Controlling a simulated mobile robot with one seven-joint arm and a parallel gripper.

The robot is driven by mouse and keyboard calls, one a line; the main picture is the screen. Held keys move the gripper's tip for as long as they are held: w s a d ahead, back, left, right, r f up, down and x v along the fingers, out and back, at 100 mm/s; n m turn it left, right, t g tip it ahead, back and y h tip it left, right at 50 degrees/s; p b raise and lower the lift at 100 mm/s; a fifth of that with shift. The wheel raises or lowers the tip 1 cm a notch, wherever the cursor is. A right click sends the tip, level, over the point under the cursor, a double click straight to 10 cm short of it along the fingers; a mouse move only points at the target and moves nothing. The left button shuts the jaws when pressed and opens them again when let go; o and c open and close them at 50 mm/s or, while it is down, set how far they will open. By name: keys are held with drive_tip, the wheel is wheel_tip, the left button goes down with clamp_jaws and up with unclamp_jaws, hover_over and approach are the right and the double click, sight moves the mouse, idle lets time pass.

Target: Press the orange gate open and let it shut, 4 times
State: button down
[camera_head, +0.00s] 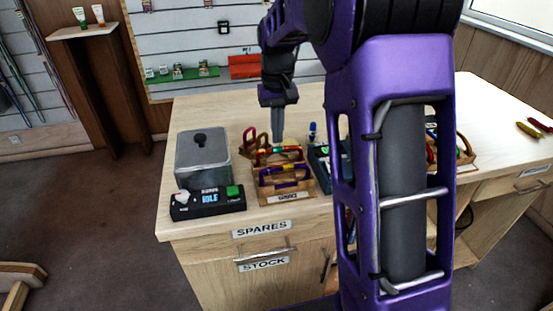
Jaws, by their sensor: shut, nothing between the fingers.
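My gripper (278,138) points straight down with its fingers together, over the wooden rack (268,193) near the front of the counter. Under its fingertips lies a small red, orange and yellow strip (279,151) at the back of the rack. It is too small to tell whether this strip is the orange gate, or whether the fingertips touch it. A dark red loop (249,136) stands upright behind the rack, to the left.
A grey lidded box (203,158) and a black device (207,204) reading "IDLE" with a green button stand left of the rack. A dark blue item (320,160) is close on the right. My purple arm hides much of the counter (193,114)'s right half.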

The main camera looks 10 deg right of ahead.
sight(277, 148)
drive_tip(key=shift+f, duration=0.45)
drive_tip(key=shift+f+b, duration=0.8)
drive_tip(key=shift+f, duration=0.2)
wheel_tip(277, 148, up, 6)
drive_tip(key=p, duration=0.4)
drive_tip(key=shift+f+p, duration=0.25)
drive_tip(key=shift+p, duration=0.1)
drive_tip(key=shift+r, duration=0.85)
drive_tip(key=shift+r, duration=0.35)
drive_tip(key=shift+f+b, duration=1.35)
drive_tip(key=shift+f, duration=1.15)
drive_tip(key=shift+f, duration=0.2)
